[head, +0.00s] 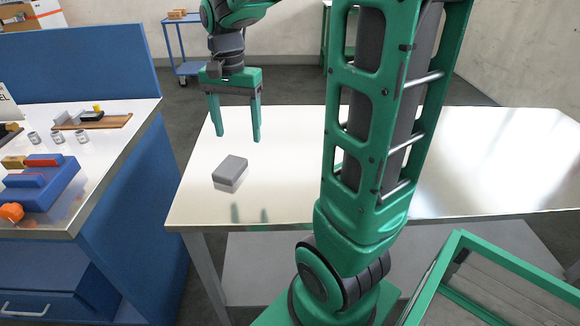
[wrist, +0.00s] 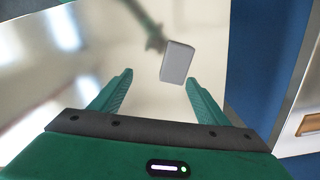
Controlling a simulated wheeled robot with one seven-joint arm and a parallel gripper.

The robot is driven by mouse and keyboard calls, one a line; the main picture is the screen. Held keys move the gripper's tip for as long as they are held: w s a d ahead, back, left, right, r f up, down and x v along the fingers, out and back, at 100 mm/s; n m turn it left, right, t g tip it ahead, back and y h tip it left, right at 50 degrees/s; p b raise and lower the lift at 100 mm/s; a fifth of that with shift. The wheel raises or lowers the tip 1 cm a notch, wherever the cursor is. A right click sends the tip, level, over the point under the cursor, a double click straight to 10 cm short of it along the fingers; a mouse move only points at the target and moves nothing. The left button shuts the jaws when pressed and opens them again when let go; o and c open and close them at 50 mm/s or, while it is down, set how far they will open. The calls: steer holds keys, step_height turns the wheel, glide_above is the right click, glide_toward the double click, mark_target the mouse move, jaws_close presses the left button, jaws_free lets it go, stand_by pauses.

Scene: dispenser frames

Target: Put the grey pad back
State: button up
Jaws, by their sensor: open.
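The grey pad (head: 230,169) is a small rectangular block lying on the shiny metal table (head: 285,190), near its left end. My gripper (head: 237,139) hangs above the table, pointing down, with its two green fingers apart and nothing between them. In the head view the pad shows below the fingertips, with a clear gap. In the wrist view the pad (wrist: 177,62) appears beyond the fingertips, right of the middle between the fingers (wrist: 160,78). The pad is not touched by my gripper.
A blue workbench (head: 130,215) stands left of the table across a narrow gap. Its top holds a blue block fixture (head: 40,185), small metal cylinders (head: 58,136), a wooden board (head: 95,121) and an orange knob (head: 12,212). A blue trolley (head: 180,45) stands behind. The table's right side is clear.

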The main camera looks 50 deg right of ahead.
steer(key=s+d+f+n, duration=0.1)
steer(key=s+f+n, duration=0.1)
steer(key=s, duration=0.8)
steer(key=s+d+f+n, duration=0.1)
steer(key=s+f+n, duration=0.2)
steer(key=s, duration=0.8)
steer(key=shift+s+n, duration=0.15)
steer(key=shift+n, duration=0.35)
